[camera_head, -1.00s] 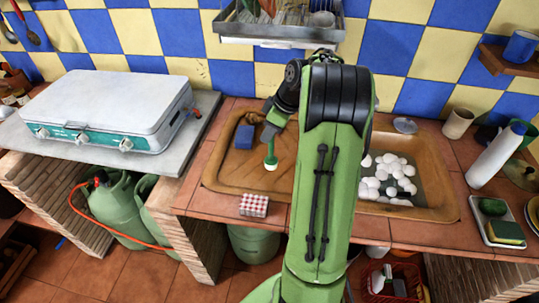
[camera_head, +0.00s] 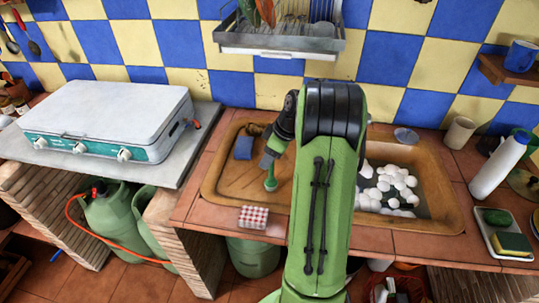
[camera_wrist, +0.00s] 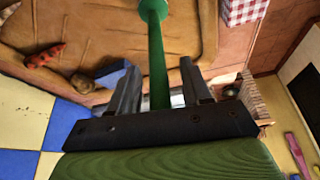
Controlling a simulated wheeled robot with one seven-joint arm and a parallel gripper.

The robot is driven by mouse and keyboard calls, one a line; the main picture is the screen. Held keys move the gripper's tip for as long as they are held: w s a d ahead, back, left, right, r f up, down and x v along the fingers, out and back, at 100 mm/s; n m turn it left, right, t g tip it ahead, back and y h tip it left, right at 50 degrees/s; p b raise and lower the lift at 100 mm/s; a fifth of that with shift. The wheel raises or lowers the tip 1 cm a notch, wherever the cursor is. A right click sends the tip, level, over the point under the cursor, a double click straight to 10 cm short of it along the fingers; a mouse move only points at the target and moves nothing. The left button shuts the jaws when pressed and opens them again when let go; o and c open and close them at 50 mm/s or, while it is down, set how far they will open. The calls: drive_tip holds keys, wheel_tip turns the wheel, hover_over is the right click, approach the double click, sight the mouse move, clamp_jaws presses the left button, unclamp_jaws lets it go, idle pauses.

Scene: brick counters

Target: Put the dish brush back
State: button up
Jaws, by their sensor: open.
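The green dish brush shows in the head view (camera_head: 270,184) below my gripper (camera_head: 270,160), over the brown drainboard on the left of the sink (camera_head: 212,180). In the wrist view its handle (camera_wrist: 158,70) runs between the two fingers of my gripper (camera_wrist: 160,82) to a round green part at the top edge. The fingers stand apart, with gaps visible beside the handle. The brush's far end is cut off in the wrist view. I cannot tell whether the brush touches the drainboard.
A blue sponge (camera_head: 243,147) lies behind the brush. A red-and-white checkered box (camera_head: 253,217) sits at the counter's front edge. A metal rack (camera_head: 280,42) hangs on the wall. A white stove (camera_head: 110,115) stands left.

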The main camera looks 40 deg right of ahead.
drive_tip(key=p+v, duration=0.3)
drive_tip(key=v, duration=0.9)
drive_tip(key=a+r, duration=0.4)
drive_tip(key=a, duration=0.3)
drive_tip(key=s+a+r+m+h, duration=0.1)
drive_tip(key=s+a+r+m, duration=0.15)
drive_tip(key=a, duration=1.05)
drive_tip(key=s+a+m, duration=0.1)
drive_tip(key=s+a, duration=0.3)
drive_tip(key=s, duration=0.3)
drive_tip(key=s+a+f+m+t+h, duration=0.1)
drive_tip(key=s+a+m, duration=0.1)
drive_tip(key=s+a, duration=0.2)
drive_tip(key=s, duration=0.3)
drive_tip(key=shift+f+t, duration=0.3)
drive_tip(key=shift+f, duration=0.05)
